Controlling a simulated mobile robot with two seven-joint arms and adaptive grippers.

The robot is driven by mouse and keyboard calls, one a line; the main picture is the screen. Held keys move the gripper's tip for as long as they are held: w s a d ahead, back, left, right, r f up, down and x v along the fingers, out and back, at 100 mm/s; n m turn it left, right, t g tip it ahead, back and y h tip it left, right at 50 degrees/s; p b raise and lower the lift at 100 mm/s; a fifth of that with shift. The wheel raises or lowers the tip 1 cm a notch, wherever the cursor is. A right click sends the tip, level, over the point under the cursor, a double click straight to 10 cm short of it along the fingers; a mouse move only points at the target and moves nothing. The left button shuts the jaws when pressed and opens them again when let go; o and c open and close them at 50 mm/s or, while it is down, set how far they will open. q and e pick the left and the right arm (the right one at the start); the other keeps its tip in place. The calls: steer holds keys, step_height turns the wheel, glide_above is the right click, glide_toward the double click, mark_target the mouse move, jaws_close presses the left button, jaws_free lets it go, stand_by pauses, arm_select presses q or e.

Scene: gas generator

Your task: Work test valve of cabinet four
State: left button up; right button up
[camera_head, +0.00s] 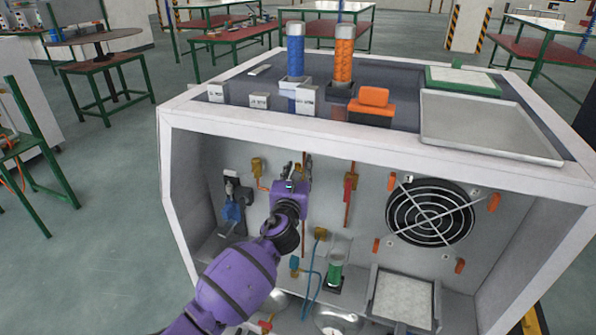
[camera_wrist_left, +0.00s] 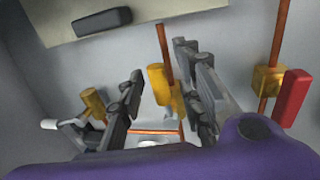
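The cabinet (camera_head: 180,122) stands open at the front, and valves and copper pipes show on its back panel. My left gripper (camera_head: 291,166) reaches inside, close to that panel. In the left wrist view its two dark fingers (camera_wrist_left: 165,100) are apart. A yellow valve body (camera_wrist_left: 158,84) on a copper pipe shows between them; I cannot tell whether they touch it. Another yellow fitting (camera_head: 258,167) is left of the gripper. A valve with a red handle (camera_head: 350,186) is to the right; the handle also shows in the wrist view (camera_wrist_left: 291,97). Which one is the test valve is unclear.
A fan grille (camera_head: 430,212) and orange clips are on the right of the panel. A blue-handled part (camera_head: 231,211) hangs at left. A green-liquid cylinder (camera_head: 335,272) and a white tray (camera_head: 402,298) are below. Blue (camera_head: 295,55) and orange (camera_head: 344,52) columns stand on top.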

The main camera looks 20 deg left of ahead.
arm_select(q)
steer(key=shift+c, duration=0.4)
jaws_close()
arm_select(e)
steer(key=shift+f, duration=0.1)
steer(key=shift+s, duration=0.1)
